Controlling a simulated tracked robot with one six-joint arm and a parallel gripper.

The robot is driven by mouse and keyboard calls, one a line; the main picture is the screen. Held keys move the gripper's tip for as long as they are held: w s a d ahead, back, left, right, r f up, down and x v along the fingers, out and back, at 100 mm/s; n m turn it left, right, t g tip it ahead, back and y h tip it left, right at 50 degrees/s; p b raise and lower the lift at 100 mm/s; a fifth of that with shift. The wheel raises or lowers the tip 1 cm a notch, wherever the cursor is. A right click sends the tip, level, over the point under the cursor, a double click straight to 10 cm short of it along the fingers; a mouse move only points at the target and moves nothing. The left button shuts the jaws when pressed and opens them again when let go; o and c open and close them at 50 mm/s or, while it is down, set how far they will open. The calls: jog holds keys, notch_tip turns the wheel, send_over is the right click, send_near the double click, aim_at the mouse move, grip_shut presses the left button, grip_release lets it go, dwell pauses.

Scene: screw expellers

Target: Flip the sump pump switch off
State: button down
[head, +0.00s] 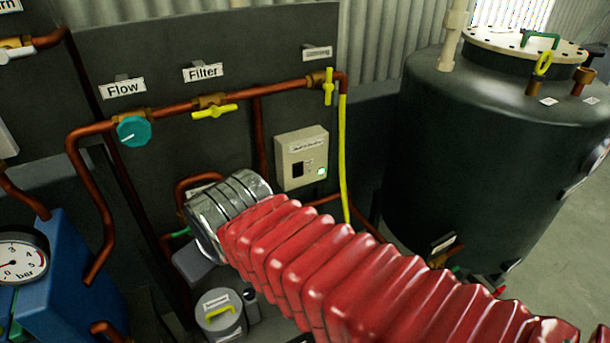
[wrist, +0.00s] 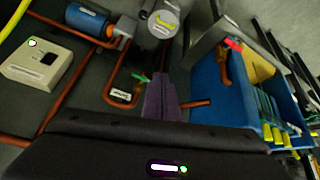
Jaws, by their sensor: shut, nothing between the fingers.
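A beige switch box (head: 303,143) with a small label is on the dark panel in the head view. It has a dark switch (head: 298,170) and a lit green lamp (head: 321,171); the label is too small to read surely. The box also shows at the upper left of the wrist view (wrist: 48,58), turned over, its lamp bright. My gripper (wrist: 165,76) is shut and empty in the wrist view, to the right of the box and apart from it. In the head view my arm hides the gripper. The switch's position is unclear.
Copper pipes (head: 165,112) with a teal flow valve (head: 133,131) and yellow-handled valves (head: 214,111) cross the panel. A yellow hose (head: 343,160) hangs right of the box. A dark tank (head: 480,150) stands at right. A blue unit (wrist: 225,95) is right of my gripper.

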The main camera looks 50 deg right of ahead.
jog(key=w+d+f+n+t+h, duration=0.2)
jog(key=w+d+n+h, duration=0.1)
jog(key=w+d, duration=1)
jog(key=n+t+h, duration=0.1)
jog(key=n+t, duration=0.6)
jog(key=n, duration=0.2)
send_near(299, 168)
jog(key=w+a+r, duration=0.1)
jog(key=a+r, duration=0.1)
jog(key=a, duration=0.4)
jog(key=s+d+f+n+t+h, duration=0.1)
jog(key=s+d+f+n+t, duration=0.1)
jog(key=s+f, duration=0.4)
jog(key=shift+s+d+t, duration=0.6)
jog(key=shift+s+d, duration=0.25)
jog(key=shift+s, duration=0.35)
jog(key=shift+r, duration=0.1)
jog(key=x, duration=1.4)
jog(key=shift+d, duration=0.1)
